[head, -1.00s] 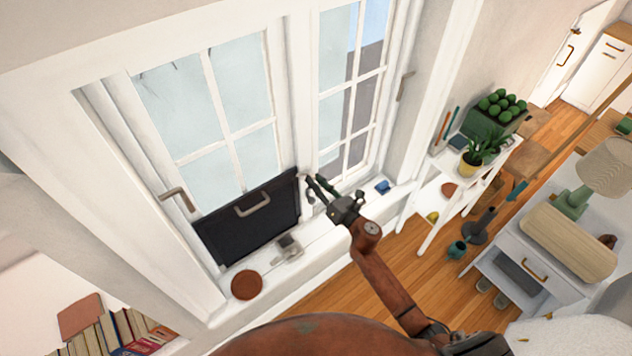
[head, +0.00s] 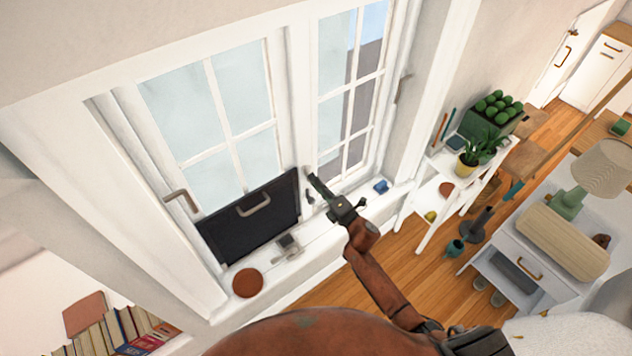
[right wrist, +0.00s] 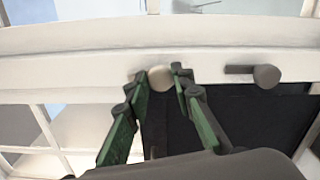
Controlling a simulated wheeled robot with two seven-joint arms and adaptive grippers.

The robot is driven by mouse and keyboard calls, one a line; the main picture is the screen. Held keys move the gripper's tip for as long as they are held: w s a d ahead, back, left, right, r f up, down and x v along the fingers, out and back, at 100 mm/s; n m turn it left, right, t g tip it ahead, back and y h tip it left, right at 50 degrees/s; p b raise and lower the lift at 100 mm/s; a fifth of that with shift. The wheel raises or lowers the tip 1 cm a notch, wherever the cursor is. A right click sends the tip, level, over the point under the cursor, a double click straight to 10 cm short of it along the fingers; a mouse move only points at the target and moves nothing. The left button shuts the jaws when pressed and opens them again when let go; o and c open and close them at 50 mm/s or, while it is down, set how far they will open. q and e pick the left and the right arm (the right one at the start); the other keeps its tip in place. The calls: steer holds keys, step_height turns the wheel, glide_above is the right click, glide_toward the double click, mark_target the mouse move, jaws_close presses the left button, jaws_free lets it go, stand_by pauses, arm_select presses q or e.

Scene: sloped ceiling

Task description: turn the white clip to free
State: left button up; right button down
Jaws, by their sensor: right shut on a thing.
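The white clip (right wrist: 160,78) shows as a small round pale piece on the white window frame (right wrist: 75,70) in the right wrist view. My right gripper (right wrist: 160,75) has one fingertip on each side of it and is shut on it. In the head view my right gripper (head: 313,181) reaches up to the frame beside the top right corner of a black panel (head: 270,225), and its fingers mostly hide the clip. A dark grey clip (right wrist: 254,75) sits on the same frame, to the right in the wrist view. My left gripper is not in view.
The panel has a grey handle (head: 254,206). On the sill are a brown round dish (head: 248,283), a small grey metal object (head: 288,246) and a blue item (head: 381,187). A window handle (head: 181,199) juts out on the left. A white shelf (head: 432,200) stands right.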

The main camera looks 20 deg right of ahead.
steer(key=shift+m+p, duration=0.4)
steer(key=shift+m, duration=0.8)
steer(key=shift+f, duration=0.1)
steer(key=c, duration=1.7)
jaws_free()
steer(key=v, duration=1.2)
